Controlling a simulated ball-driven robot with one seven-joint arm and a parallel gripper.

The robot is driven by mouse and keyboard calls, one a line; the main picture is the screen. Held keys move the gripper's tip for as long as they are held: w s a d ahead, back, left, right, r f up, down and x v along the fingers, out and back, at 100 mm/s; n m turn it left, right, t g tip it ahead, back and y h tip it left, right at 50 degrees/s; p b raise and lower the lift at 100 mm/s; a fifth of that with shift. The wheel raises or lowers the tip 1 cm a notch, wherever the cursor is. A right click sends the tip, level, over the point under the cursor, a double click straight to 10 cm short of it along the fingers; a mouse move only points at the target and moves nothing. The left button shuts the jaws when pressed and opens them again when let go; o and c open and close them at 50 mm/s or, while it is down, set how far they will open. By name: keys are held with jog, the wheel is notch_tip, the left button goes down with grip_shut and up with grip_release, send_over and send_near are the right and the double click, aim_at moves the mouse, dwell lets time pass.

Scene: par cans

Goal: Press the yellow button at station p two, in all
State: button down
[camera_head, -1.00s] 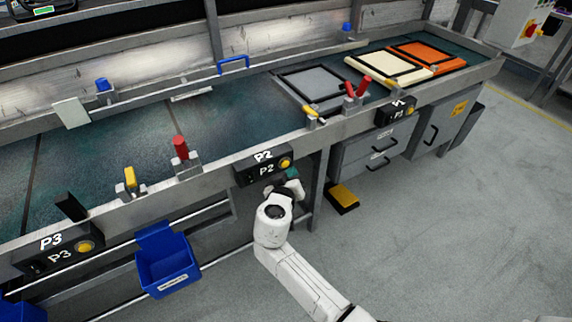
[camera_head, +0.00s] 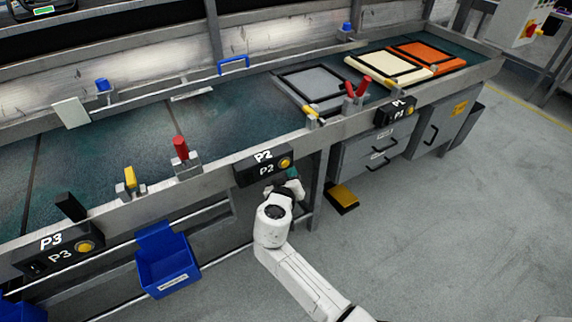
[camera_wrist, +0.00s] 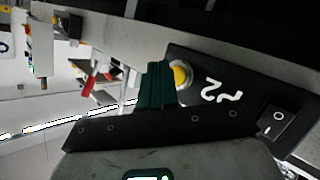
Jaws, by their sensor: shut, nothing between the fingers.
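The station P2 box (camera_head: 262,168) is black with white P2 labels, on the front edge of the workbench. Its yellow button (camera_head: 285,162) is at the box's right end. My gripper (camera_head: 292,173) is shut and empty, just below and right of this button. In the wrist view the dark green fingers (camera_wrist: 154,86) stand beside the yellow button (camera_wrist: 181,76) and overlap its edge in the picture. I cannot tell whether they touch it. A rocker switch (camera_wrist: 277,122) sits at the box's other end.
The P3 box (camera_head: 60,250) at lower left and the P1 box (camera_head: 397,112) at right have yellow buttons too. A blue bin (camera_head: 167,262) hangs under the bench. A yellow-topped black pedal (camera_head: 342,197) is on the floor. The floor at right is clear.

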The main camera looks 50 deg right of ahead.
jog(key=shift+w, duration=0.1)
jog(key=shift+w+d+b, duration=0.1)
jog(key=shift+w+b, duration=0.2)
jog(key=shift+b, duration=0.25)
jog(key=shift+w+d+b, duration=0.1)
jog(key=shift+w+b, duration=0.2)
jog(key=shift+w, duration=0.1)
dwell(0.5)
jog(key=shift+s, duration=0.1)
jog(key=shift+s+a, duration=0.2)
jog(key=shift+s, duration=0.5)
jog(key=shift+s, duration=0.1)
jog(key=shift+s+a+p, duration=0.1)
jog(key=shift+s+a, duration=0.15)
jog(key=shift+s, duration=0.5)
jog(key=shift+s+a+p, duration=0.15)
jog(key=shift+s+a, duration=0.05)
jog(key=shift+s, duration=0.6)
jog(key=shift+s+a+p, duration=0.1)
jog(key=shift+s+a, duration=0.15)
jog(key=shift+s, duration=0.5)
